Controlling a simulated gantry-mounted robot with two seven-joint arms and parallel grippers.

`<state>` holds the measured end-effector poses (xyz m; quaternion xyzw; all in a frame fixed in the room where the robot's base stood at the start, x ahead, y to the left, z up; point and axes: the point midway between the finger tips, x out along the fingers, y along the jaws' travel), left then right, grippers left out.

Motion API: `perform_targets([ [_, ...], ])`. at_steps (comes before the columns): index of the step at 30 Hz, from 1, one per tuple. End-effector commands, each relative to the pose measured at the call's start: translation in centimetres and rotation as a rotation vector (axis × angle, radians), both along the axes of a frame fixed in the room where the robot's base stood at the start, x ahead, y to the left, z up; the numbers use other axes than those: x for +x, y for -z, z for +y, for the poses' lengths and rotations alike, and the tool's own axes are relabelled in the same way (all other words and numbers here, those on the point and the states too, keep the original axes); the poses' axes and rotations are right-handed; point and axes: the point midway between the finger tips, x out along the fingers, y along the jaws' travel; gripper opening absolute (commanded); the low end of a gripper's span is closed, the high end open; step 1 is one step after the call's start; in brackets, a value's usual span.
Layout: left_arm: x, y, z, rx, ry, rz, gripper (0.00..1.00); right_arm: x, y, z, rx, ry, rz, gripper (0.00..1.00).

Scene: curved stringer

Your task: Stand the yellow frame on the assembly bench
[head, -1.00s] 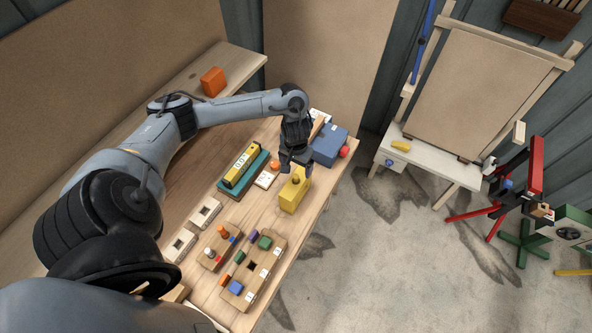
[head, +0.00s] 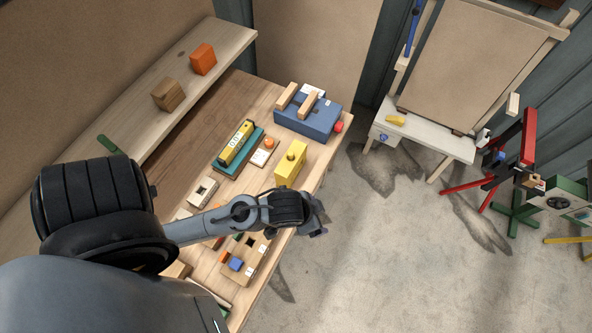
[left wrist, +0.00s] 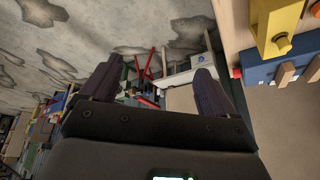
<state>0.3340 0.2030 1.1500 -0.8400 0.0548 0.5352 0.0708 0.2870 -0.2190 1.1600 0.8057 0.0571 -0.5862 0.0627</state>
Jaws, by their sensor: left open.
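My left gripper (head: 318,222) is open and empty. It is apart from the frame, lower and to the right in the head view, out past the bench edge. In the left wrist view its two fingers (left wrist: 155,78) are spread with nothing between them. My right gripper is not in view.
A blue box (head: 312,120) with wooden bars and a red knob stands behind the frame. A teal tray (head: 226,168) holding a yellow labelled bar lies left of it. A peg board (head: 256,262) is partly hidden by my arm. A white low table (head: 440,145) stands right; floor between is clear.

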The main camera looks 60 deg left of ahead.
Motion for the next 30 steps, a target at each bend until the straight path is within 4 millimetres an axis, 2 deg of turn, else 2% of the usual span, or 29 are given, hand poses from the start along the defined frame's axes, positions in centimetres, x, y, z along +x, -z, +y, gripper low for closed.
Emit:
perform_targets([
  [1, -1.4, -0.3, 0.3, -0.006, -0.012, 0.034, 0.89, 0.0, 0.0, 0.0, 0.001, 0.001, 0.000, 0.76],
  [3, -2.8, -0.6, 0.8, -0.005, -0.014, 0.071, 0.89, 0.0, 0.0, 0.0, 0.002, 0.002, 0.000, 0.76],
  [8, -4.6, -1.0, 1.5, -0.007, -0.013, 0.119, 0.89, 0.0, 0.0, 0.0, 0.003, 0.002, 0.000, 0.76],
  [19, -4.8, -1.3, 1.6, -0.006, -0.009, 0.126, 0.89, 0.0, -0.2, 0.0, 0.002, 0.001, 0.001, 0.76],
  [27, -4.7, -4.7, 1.5, -0.006, -0.008, 0.125, 0.89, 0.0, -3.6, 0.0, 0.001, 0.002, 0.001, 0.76],
  [30, -4.7, -5.1, 1.5, -0.006, -0.008, 0.124, 0.89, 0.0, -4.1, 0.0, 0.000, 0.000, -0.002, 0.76],
])
